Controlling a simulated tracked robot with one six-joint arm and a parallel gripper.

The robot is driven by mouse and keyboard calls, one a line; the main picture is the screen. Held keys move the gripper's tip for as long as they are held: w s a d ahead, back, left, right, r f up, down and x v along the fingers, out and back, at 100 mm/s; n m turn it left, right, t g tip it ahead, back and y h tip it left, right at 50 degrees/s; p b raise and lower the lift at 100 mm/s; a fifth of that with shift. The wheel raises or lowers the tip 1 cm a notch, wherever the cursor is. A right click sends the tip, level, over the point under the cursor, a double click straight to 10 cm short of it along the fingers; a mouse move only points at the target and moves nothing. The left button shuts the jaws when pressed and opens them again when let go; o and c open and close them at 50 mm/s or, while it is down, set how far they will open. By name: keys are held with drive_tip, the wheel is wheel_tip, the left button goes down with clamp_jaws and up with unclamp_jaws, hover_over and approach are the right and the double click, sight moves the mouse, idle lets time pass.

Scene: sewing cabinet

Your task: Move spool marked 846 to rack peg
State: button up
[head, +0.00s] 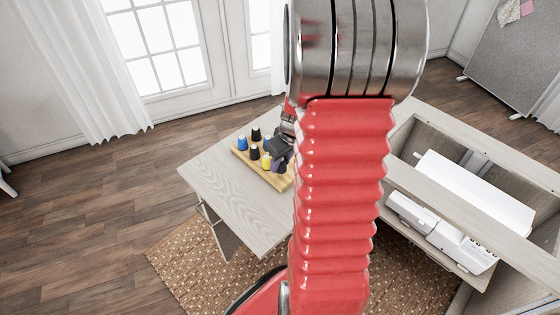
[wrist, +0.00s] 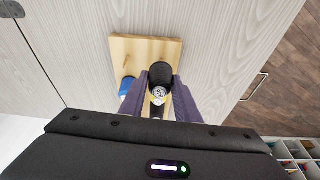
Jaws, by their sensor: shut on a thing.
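My gripper (wrist: 160,95) is shut on a black spool (wrist: 160,74), with a purple-grey finger on either side of it. The spool's pale end label faces the wrist camera, but its number is too small to read for certain. The wooden rack (wrist: 175,46) lies beyond the spool in the wrist view, and a bare peg (wrist: 125,60) stands at its left. In the head view, my gripper (head: 280,152) is over the right side of the rack (head: 272,181), and the arm partly hides it. Whether the held spool touches the rack cannot be told.
The rack also bears a blue spool (head: 242,143), black spools (head: 256,134) and a yellow spool (head: 266,161). The pale table leaf (head: 235,205) is clear in front of the rack. The open cabinet (head: 410,155) with a white machine (head: 440,228) stands at right.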

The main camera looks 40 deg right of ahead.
drive_tip(key=shift+f, duration=1.1)
idle(0.3)
drive_tip(key=o, duration=1.1)
drive_tip(key=v, duration=1.3)
drive_tip(key=shift+r, duration=0.35)
drive_tip(key=shift+s+m, duration=0.1)
drive_tip(key=shift+m, duration=0.2)
